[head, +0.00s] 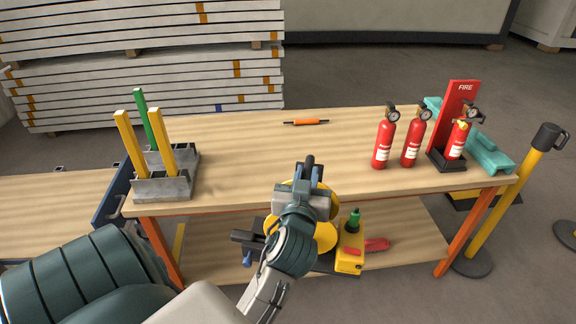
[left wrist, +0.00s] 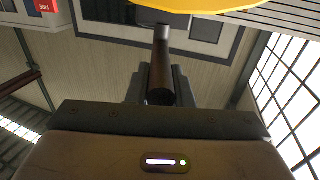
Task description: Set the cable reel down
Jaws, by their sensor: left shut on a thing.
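The cable reel (head: 323,236) has yellow discs and shows at the front middle of the table, partly hidden behind my left gripper and wrist. My left gripper (head: 307,173) is shut on the reel's dark handle. In the left wrist view, the dark handle (left wrist: 161,72) sits between the fingers, and the reel's yellow edge (left wrist: 190,5) crosses the top. The reel overlaps the front edge of the wooden table (head: 235,150) in the head view; I cannot tell whether it touches anything. My right gripper is not in view.
Red fire extinguishers (head: 384,143) and a red fire stand (head: 459,110) are at the right. A grey block holder (head: 165,188) with yellow and green bars is at the left. An orange tool (head: 306,122) lies at the back. The tabletop's middle is clear. A yellow box (head: 349,262) is below.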

